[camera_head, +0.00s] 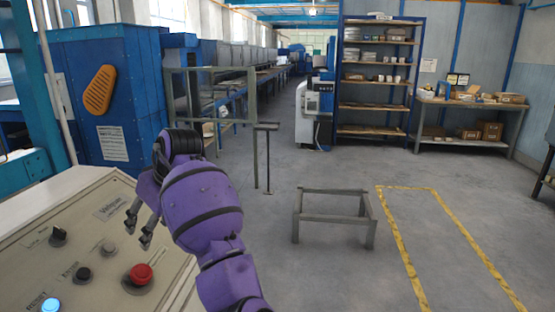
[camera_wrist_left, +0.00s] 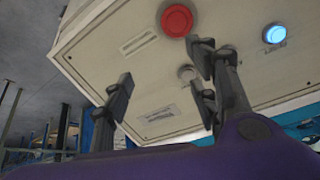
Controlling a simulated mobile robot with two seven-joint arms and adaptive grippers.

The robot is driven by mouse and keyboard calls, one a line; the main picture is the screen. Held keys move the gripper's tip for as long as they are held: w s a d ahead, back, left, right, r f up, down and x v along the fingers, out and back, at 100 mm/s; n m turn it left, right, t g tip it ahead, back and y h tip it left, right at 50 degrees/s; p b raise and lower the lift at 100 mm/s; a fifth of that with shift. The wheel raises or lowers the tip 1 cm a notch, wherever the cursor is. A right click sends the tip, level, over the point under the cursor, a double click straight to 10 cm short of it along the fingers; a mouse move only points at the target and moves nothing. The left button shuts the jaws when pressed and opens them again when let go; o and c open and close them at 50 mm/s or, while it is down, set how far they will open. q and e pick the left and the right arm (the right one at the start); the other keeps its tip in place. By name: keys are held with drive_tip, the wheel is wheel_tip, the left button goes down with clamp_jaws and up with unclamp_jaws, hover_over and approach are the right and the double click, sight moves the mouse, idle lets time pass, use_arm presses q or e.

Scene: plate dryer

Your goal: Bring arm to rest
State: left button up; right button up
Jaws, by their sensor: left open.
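My left arm (camera_head: 203,207) is purple and reaches over the beige control panel (camera_head: 45,205) at the lower left in the head view. My left gripper (camera_head: 139,228) is open and empty, with its dark fingers near the panel's right edge. A red button (camera_head: 140,274) lies below the fingertips, and a lit blue RESET button (camera_head: 50,305) is farther lower left. In the wrist view the gripper (camera_wrist_left: 160,82) has its fingers spread, with the red button (camera_wrist_left: 177,20) and the blue button (camera_wrist_left: 274,34) beyond them. Whether a finger touches the panel is unclear. My right gripper is out of view.
A blue machine (camera_head: 100,100) stands behind the panel. A low grey metal frame (camera_head: 335,192) stands on the floor right of my arm, beside yellow floor markings (camera_head: 400,250). Shelves (camera_head: 375,102) and a workbench (camera_head: 470,102) are at the back. Open floor lies at the right.

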use_arm(q)
drive_tip(key=w+r+m+t+y, duration=0.2)
drive_tip(key=w+r+m+t, duration=0.3)
drive_tip(key=w+t, duration=0.5)
drive_tip(key=s+d+f+m+t+h+p, duration=0.1)
drive_tip(key=s+d+f+m+h, duration=0.3)
drive_tip(key=s+f, duration=0.6)
drive_tip(key=s+d+f+m+t+h+p, duration=0.25)
drive_tip(key=s+d+f+m, duration=0.35)
drive_tip(key=f, duration=0.8)
drive_tip(key=s+d+f+g, duration=0.1)
drive_tip(key=s+f, duration=0.5)
drive_tip(key=s, duration=0.6)
drive_tip(key=s+d+f+n+g+h, duration=0.1)
drive_tip(key=s+f+g, duration=0.2)
drive_tip(key=s+f, duration=0.3)
drive_tip(key=s+d+f+g, duration=0.1)
drive_tip(key=s+f, duration=0.6)
drive_tip(key=s, duration=1)
drive_tip(key=shift+s+d+n+g+p, duration=0.3)
drive_tip(key=shift+d+g+p, duration=0.05)
drive_tip(key=shift+g, duration=0.4)
